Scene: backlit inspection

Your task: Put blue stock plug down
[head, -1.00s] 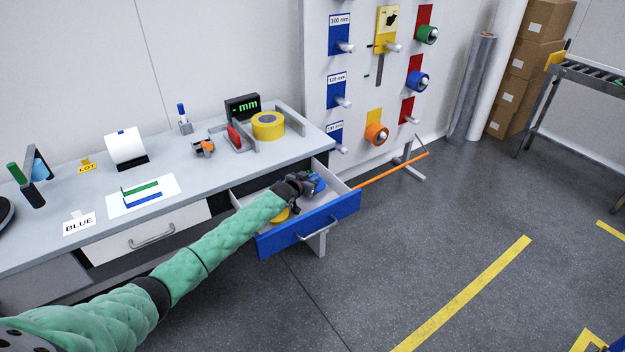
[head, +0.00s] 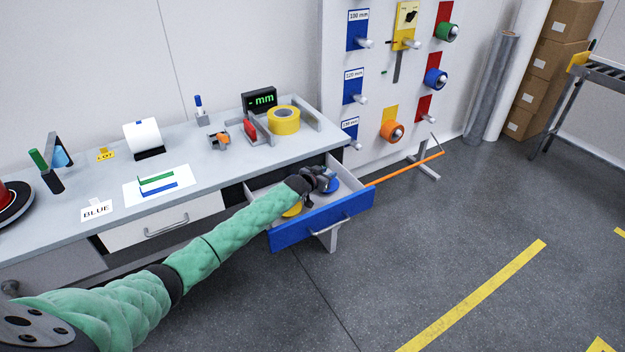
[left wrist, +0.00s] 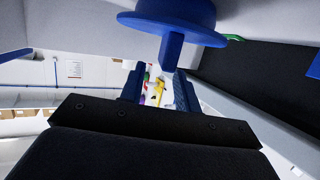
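The blue stock plug (head: 332,187) is in the open blue-fronted drawer (head: 325,220), at its right side and partly hidden by my left gripper (head: 322,178). In the left wrist view the plug (left wrist: 175,28) shows as a wide blue disc with a short stem. The stem's end is close to the fingertips of my left gripper (left wrist: 158,82). The two fingers stand apart with a clear gap between them, and they do not appear closed on the stem. My right gripper is not in view.
A yellow piece (head: 292,209) lies in the drawer left of the blue plug, partly behind my arm. An orange bar (head: 405,169) sticks out right of the drawer.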

